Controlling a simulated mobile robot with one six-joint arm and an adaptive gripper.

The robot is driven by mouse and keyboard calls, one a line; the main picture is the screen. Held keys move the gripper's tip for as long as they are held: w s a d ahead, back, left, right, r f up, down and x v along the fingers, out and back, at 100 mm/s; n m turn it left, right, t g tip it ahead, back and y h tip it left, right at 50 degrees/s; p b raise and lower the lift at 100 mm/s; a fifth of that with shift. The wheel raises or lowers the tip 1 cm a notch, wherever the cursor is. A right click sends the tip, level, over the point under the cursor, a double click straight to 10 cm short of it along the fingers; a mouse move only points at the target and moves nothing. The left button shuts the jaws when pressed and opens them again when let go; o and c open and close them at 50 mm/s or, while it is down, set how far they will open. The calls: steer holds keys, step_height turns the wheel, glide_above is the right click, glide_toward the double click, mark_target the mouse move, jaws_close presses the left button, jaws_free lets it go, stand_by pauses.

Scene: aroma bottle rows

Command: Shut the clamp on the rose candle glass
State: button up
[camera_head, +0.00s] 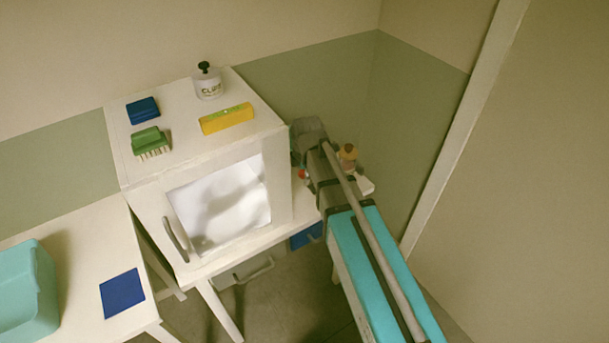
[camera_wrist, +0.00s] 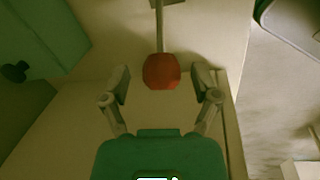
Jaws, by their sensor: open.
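A rounded red thing (camera_wrist: 161,71), which looks like the rose candle glass, shows in the wrist view between the two fingers of my gripper (camera_wrist: 162,84). The fingers are spread, with a visible gap on each side of it, and neither is seen touching it. A thin grey bar (camera_wrist: 159,25) runs up from its top edge in the picture; I cannot tell if it is joined to it. In the head view a small red thing (camera_head: 303,174) shows beside my arm, at the small table right of the white cabinet. My arm hides most of that spot and my fingers there.
A brown and yellow bottle (camera_head: 348,157) stands just right of my arm. The white cabinet (camera_head: 150,172) rises on the left, with a yellow box (camera_head: 227,118), a green brush (camera_head: 149,142), a blue block (camera_head: 143,110) and a labelled bottle (camera_head: 208,84) on top. A green wall (camera_head: 385,100) is behind.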

stand_by(0.3)
jaws_close()
steer(key=shift+d, duration=0.2)
steer(key=shift+a, duration=0.25)
